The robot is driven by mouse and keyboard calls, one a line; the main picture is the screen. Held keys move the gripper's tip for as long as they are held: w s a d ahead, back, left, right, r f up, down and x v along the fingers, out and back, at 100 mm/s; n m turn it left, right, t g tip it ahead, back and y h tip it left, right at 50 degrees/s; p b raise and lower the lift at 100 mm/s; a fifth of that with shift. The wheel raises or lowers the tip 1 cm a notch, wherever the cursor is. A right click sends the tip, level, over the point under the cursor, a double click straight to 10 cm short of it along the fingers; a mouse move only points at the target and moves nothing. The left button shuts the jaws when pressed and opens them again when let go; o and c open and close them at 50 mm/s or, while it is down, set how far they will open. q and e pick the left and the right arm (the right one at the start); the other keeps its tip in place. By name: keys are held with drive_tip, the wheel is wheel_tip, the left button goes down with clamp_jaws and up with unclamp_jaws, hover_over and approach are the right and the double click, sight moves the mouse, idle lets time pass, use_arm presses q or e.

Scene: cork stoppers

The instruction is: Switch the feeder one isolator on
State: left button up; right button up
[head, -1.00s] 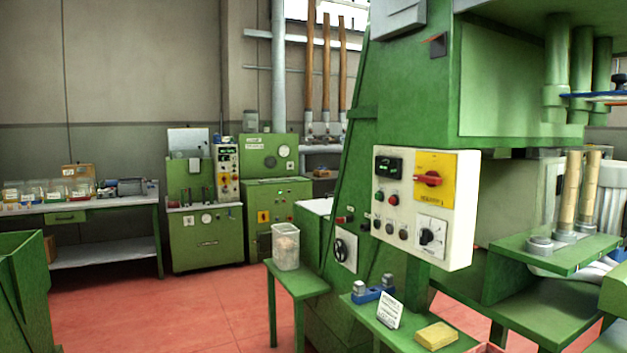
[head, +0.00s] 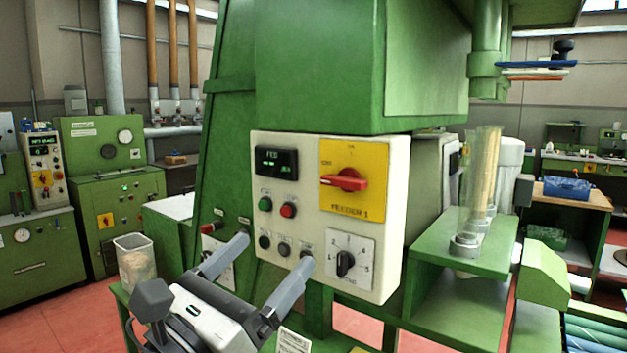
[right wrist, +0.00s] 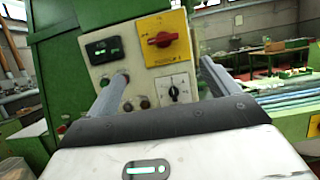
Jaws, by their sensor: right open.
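The feeder one isolator is a red rotary handle (head: 344,180) on a yellow plate (head: 354,207) marked FEEDER 1, on the cream control panel (head: 392,240). The handle lies about level, its narrow end toward the OFF mark at left. In the right wrist view the red handle (right wrist: 163,40) shows beyond and between the fingers, near the top. My right gripper (head: 275,257) is open and empty, in front of the panel's lower left, below the handle and apart from it. My left gripper is not in view.
The panel also carries a lit display (head: 276,162), a green button (head: 265,203), a red button (head: 288,210), several dark buttons and a black selector knob (head: 345,263). A clear bin (head: 134,262) stands at left. A green shelf (head: 465,245) with clear tubes juts out at right.

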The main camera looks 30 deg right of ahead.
drive_tip(key=p, duration=0.2)
approach(339, 182)
drive_tip(key=p+x, duration=0.2)
drive_tip(key=x, duration=0.5)
drive_tip(key=shift+w+d+r, duration=0.1)
drive_tip(key=shift+d+r, duration=0.1)
drive_tip(key=shift+d, duration=0.05)
drive_tip(key=shift+w+d+r, duration=0.1)
drive_tip(key=shift+w+d, duration=0.05)
drive_tip(key=shift+d, duration=0.25)
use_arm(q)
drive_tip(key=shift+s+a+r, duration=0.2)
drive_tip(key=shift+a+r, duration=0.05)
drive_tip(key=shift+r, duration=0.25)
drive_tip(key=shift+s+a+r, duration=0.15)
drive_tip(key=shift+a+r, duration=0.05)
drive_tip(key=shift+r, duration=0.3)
use_arm(e)
drive_tip(key=c, duration=0.9)
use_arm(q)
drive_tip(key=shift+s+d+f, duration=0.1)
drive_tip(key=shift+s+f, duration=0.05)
use_arm(e)
drive_tip(key=shift+c, duration=0.4)
